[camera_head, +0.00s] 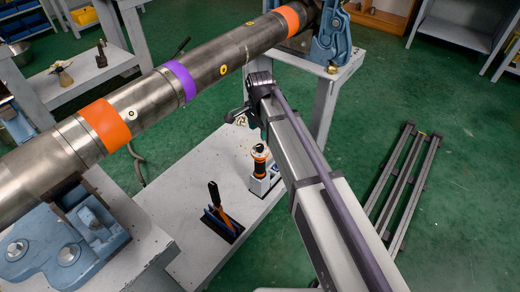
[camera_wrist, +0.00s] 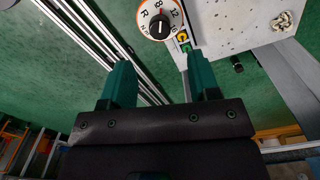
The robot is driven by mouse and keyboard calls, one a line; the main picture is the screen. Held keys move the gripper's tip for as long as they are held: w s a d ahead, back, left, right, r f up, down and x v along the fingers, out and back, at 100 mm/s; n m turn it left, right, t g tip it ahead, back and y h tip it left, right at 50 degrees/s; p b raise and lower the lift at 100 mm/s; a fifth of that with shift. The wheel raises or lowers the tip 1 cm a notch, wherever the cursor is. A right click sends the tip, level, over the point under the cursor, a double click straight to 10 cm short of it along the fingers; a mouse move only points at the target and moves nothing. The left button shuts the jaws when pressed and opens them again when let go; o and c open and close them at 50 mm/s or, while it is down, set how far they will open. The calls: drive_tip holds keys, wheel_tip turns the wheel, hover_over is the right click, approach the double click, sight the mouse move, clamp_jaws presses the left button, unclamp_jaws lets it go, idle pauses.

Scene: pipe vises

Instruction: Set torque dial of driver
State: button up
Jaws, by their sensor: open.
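In the head view, the driver (camera_head: 259,160), with an orange and black body, stands upright in a small white and blue holder (camera_head: 263,185) on the grey bench. In the wrist view, its round dial (camera_wrist: 159,19) shows at the top edge, partly cut off. It has a black knob with a white pointer line and a white ring marked R, 8, 12, 16 and N·m. My gripper (camera_wrist: 160,68) is open and empty, its two dark green fingers apart. The dial lies beyond the fingertips, between their directions, and is not touched.
A large steel pipe (camera_head: 145,95) with orange and purple bands crosses above the bench, held by blue vises (camera_head: 65,240). A metal rail frame (camera_head: 400,185) lies on the green floor.

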sight(260, 146)
wheel_tip(260, 146, down, 8)
drive_tip(key=b, duration=0.6)
drive_tip(key=shift+r, duration=0.1)
drive_tip(key=shift+c, duration=0.4)
drive_tip(key=c, duration=0.9)
drive_tip(key=shift+o, duration=0.2)
